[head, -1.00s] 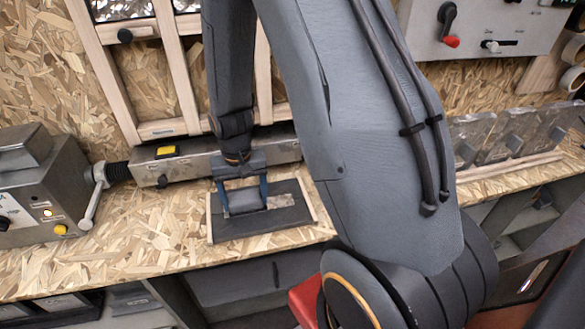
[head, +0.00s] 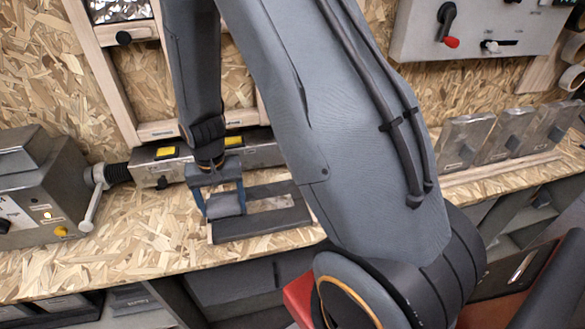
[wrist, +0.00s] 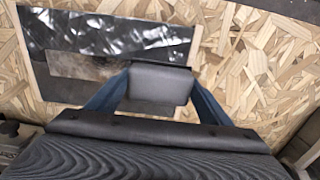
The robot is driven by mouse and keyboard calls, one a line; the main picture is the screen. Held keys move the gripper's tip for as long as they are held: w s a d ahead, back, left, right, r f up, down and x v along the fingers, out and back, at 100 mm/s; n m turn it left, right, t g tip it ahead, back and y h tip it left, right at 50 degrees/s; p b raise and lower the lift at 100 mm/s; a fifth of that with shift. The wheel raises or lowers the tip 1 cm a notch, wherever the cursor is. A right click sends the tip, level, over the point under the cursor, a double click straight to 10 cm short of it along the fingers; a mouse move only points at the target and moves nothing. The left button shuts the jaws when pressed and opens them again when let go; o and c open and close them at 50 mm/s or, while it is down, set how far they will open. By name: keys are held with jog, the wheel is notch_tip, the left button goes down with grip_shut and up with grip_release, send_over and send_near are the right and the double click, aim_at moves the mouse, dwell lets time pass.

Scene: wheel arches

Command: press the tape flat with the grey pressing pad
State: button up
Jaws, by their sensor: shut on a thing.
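My gripper (head: 222,192) is shut on the grey pressing pad (head: 227,204), a small block held between its blue fingers. The pad also shows in the wrist view (wrist: 160,83). It is over the left end of a dark board (head: 262,226) with pale wooden ends, lying on the bench. A pale grey strip, seemingly the tape (head: 271,203), runs along the board's middle, right of the pad. In the wrist view the strip (wrist: 80,66) looks brownish grey, beside a shiny, wrinkled black band. The pad hides part of it. I cannot tell whether the pad touches it.
A metal machine (head: 45,190) with a lever stands left on the chipboard bench. A long metal bar (head: 262,153) with yellow buttons runs behind the board. Upright grey panels (head: 505,135) stand in a wooden rack at right. Bare bench lies left of the board.

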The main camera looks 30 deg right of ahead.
jog(key=shift+a+f, duration=0.1)
jog(key=shift+a, duration=0.25)
jog(key=shift+w+a, duration=0.1)
jog(key=shift+a, duration=0.1)
jog(key=shift+r+p, duration=2.95)
jog(key=shift+r, duration=1.15)
